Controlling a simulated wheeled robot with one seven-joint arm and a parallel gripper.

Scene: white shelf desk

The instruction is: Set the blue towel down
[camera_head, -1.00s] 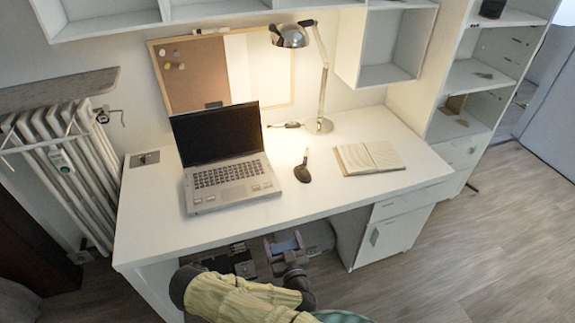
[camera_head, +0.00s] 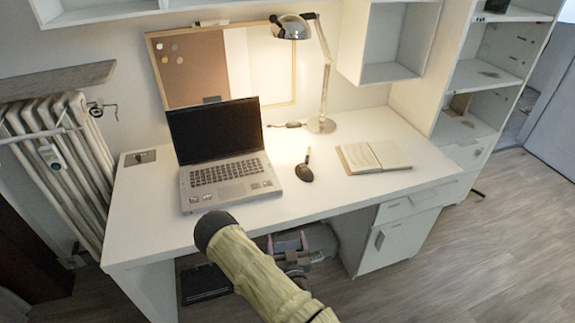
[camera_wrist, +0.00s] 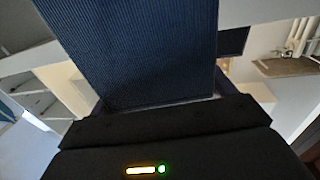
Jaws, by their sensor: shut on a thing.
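The blue towel (camera_wrist: 135,50) is dark and finely ribbed. It fills the upper middle of the wrist view, directly in front of my gripper (camera_wrist: 155,103), which is shut on it. In the head view my gripper (camera_head: 288,243) is low, by the front of the white desk (camera_head: 335,192), near the leg space. A small bluish-grey patch shows there, but I cannot clearly make out the towel in that view. The towel hides what lies behind it in the wrist view.
Bare desktop lies along the front edge and at the right. A drawer unit (camera_head: 390,240) stands below right; a radiator (camera_head: 60,150) is at the left.

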